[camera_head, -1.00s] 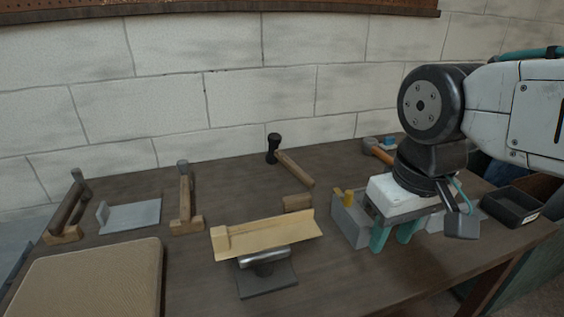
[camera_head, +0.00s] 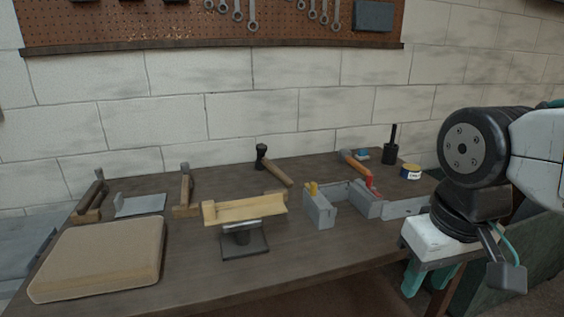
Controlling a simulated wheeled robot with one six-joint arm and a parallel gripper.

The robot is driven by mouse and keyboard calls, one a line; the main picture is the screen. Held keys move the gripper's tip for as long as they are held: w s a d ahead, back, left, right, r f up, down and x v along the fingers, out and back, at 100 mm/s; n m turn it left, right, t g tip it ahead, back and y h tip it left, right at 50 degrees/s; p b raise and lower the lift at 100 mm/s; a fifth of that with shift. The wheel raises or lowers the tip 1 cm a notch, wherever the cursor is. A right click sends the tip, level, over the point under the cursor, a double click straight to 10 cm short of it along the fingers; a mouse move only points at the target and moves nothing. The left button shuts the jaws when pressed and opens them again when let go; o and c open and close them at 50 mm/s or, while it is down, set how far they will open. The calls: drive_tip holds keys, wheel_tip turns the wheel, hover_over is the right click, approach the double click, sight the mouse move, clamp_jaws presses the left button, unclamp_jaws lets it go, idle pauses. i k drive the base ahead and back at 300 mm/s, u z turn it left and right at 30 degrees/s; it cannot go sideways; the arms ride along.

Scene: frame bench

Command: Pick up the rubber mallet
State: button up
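A mallet with a black head and a wooden handle (camera_head: 277,173), which looks like the rubber mallet, lies near the back of the bench, close to the wall. Its head is at the upper left and its handle slopes down to the right. My gripper (camera_head: 428,282) is at the lower right, with its teal fingers pointing down beyond the bench's front right edge. The fingers are apart with nothing visible between them. The gripper is well to the right of the mallet and nearer to me.
A wooden piece on a stand (camera_head: 245,209) is in front of the mallet. A hand plane (camera_head: 186,190) and a tan case (camera_head: 100,262) are at left. Bare bench top (camera_head: 300,262) shows in front.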

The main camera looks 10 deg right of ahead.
sight(262, 162)
drive_tip(key=i, duration=1)
drive_tip(key=u, duration=0.2)
